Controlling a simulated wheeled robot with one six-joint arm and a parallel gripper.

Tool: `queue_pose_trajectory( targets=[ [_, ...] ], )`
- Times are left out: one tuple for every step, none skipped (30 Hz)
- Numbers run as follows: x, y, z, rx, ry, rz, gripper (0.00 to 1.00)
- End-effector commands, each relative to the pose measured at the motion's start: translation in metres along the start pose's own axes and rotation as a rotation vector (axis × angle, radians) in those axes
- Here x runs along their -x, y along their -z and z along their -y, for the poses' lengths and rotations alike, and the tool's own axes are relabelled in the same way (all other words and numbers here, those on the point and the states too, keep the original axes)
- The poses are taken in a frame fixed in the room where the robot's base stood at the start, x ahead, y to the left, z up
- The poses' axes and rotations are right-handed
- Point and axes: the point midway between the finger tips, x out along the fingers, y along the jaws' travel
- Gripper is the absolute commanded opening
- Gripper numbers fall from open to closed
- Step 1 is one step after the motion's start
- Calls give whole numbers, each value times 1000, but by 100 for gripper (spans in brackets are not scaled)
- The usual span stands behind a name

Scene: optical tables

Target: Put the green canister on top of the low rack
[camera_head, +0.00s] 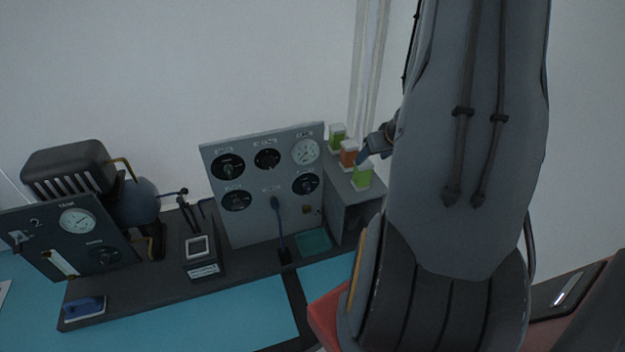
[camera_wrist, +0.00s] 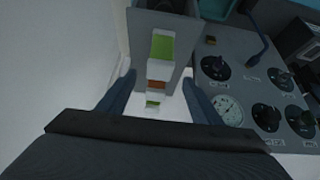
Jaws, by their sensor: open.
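Two green canisters with pale caps stand in a row with an orange one between them, on top of a grey open-fronted rack (camera_head: 352,213). The rear green canister (camera_head: 338,136) and front green canister (camera_head: 363,177) both show in the head view. In the wrist view, the larger green canister (camera_wrist: 162,47) is above the orange one, and the smaller green one (camera_wrist: 153,104) is below it. My gripper (camera_wrist: 160,80) is open, its fingers on either side of the row in that view. In the head view a fingertip is close by the front canisters; contact is unclear.
The orange canister (camera_head: 349,154) is close to both green ones. A grey gauge panel (camera_head: 250,205) stands left of the rack. A teal tray (camera_head: 314,241) lies at its foot. My arm hides the area right of the rack. Blue table surface (camera_head: 210,325) is clear in front.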

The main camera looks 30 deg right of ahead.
Motion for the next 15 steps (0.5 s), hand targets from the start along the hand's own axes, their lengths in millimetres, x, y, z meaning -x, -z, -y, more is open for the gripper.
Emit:
queue_pose_trajectory(
  targets=[
    [0,0,0,0,0,0,59],
    [0,0,0,0,0,0,59],
    [0,0,0,0,0,0,59],
    [0,0,0,0,0,0,59],
    [0,0,0,0,0,0,59],
    [0,1,2,3,0,1,59],
    [0,3,4,7,0,2,59],
    [0,5,9,13,0,3,59],
    [1,9,16,24,0,6,59],
    [1,13,24,36,0,11,59],
    [2,17,34,48,-1,17,59],
    [4,23,50,69,-1,26,59],
    [5,28,64,87,-1,33,59],
    [7,33,78,105,-2,42,59],
    [11,38,99,130,-1,54,59]
  ],
)
